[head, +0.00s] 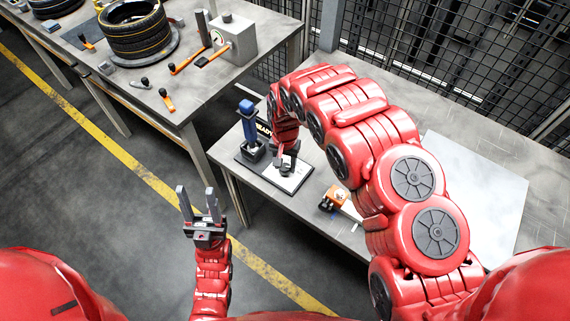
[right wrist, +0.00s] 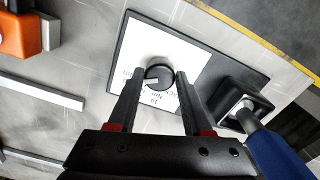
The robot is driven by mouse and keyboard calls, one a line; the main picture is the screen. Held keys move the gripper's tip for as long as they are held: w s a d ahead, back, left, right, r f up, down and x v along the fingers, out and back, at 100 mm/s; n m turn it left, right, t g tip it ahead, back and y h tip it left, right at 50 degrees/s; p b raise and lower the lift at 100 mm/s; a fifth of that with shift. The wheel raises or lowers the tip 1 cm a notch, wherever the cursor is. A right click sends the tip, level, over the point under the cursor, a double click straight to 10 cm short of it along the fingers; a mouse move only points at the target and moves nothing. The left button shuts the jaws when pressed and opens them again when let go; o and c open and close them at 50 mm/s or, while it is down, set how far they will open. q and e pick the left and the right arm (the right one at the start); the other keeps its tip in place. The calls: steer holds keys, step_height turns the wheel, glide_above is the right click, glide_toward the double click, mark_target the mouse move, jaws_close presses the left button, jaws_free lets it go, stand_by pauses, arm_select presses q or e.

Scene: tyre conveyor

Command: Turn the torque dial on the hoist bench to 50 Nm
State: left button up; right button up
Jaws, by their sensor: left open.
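The torque dial (right wrist: 158,77) is a round black knob on a white plate (right wrist: 145,45) set in a dark base on the hoist bench (head: 238,188). A light mark shows on the knob. "10" and "Nm" are legible below it; other markings are partly hidden, so I cannot read the setting. My right gripper (right wrist: 158,76) has its fingers on either side of the knob, with small gaps visible. In the head view my right gripper (head: 284,163) is over the white plate (head: 292,180). My left gripper (head: 200,203) is open and empty, left of the bench.
A blue-handled tool (head: 248,124) stands upright in a black holder (head: 252,153) beside the plate. An orange device (head: 334,198) lies on the bench to the right. Another table (head: 120,80) at upper left holds a tyre (head: 133,30) and tools. Wire fencing stands behind the bench.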

mark_target(285, 166)
steer(key=o, duration=0.4)
steer(key=shift+c, duration=0.2)
steer(key=shift+r, duration=0.35)
step_height(285, 166, up, 3)
steer(key=shift+f, duration=0.1)
step_height(285, 166, up, 14)
steer(key=p, duration=1.4)
steer(key=shift+s+f, duration=0.1)
